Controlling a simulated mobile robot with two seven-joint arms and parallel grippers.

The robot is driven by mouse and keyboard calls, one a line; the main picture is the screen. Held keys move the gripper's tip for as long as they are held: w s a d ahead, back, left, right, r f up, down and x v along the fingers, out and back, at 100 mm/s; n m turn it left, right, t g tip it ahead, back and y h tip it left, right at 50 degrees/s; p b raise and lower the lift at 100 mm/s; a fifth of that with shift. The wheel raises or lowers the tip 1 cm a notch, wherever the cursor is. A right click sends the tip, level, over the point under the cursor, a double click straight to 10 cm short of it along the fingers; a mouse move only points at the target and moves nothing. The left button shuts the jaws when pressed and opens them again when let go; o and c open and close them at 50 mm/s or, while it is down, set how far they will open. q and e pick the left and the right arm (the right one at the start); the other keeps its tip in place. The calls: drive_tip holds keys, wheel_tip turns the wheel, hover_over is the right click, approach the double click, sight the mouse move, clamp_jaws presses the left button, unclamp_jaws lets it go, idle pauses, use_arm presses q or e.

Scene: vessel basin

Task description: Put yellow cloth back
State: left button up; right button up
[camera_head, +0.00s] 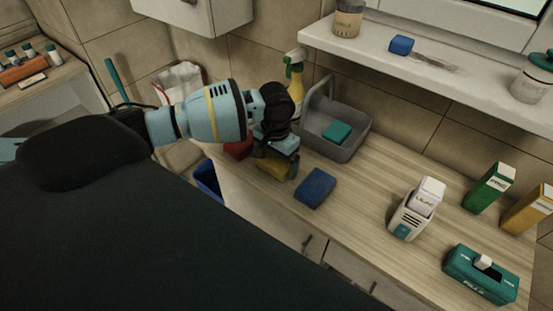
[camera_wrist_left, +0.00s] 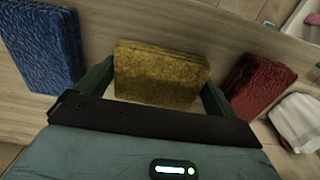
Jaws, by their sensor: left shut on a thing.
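The yellow cloth (camera_head: 274,168) is a folded block at the counter's left part, between a red cloth and a blue cloth. My left gripper (camera_head: 268,160) is over it from above and hides part of it in the head view. In the left wrist view the yellow cloth (camera_wrist_left: 162,75) sits between the two fingers of my left gripper (camera_wrist_left: 155,85), which is shut on it. I cannot tell whether the cloth is touching the counter. The red cloth (camera_head: 238,148) is to its left and the blue cloth (camera_head: 315,188) to its right. My right gripper is not in view.
A grey basket (camera_head: 352,146) with a teal sponge (camera_head: 337,132) stands behind, beside a yellow spray bottle (camera_head: 296,75). Boxes and a teal dispenser (camera_head: 480,274) stand at the right. A shelf (camera_head: 440,75) overhangs the back. A blue bin (camera_head: 207,180) is below left.

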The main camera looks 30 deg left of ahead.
sight(276, 160)
use_arm(q)
drive_tip(key=shift+f, duration=0.2)
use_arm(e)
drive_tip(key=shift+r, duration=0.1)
use_arm(q)
drive_tip(key=shift+s+f, duration=0.3)
drive_tip(key=shift+f, duration=0.15)
drive_tip(key=o, duration=0.7)
drive_tip(key=shift+f, duration=0.2)
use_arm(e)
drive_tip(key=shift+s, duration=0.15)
use_arm(q)
drive_tip(key=shift+r, duration=0.2)
drive_tip(key=r, duration=0.9)
drive_tip(key=r+p, duration=0.1)
drive_tip(key=r, duration=0.3)
drive_tip(key=shift+w+d+r, duration=0.1)
drive_tip(key=shift+w+r, duration=0.15)
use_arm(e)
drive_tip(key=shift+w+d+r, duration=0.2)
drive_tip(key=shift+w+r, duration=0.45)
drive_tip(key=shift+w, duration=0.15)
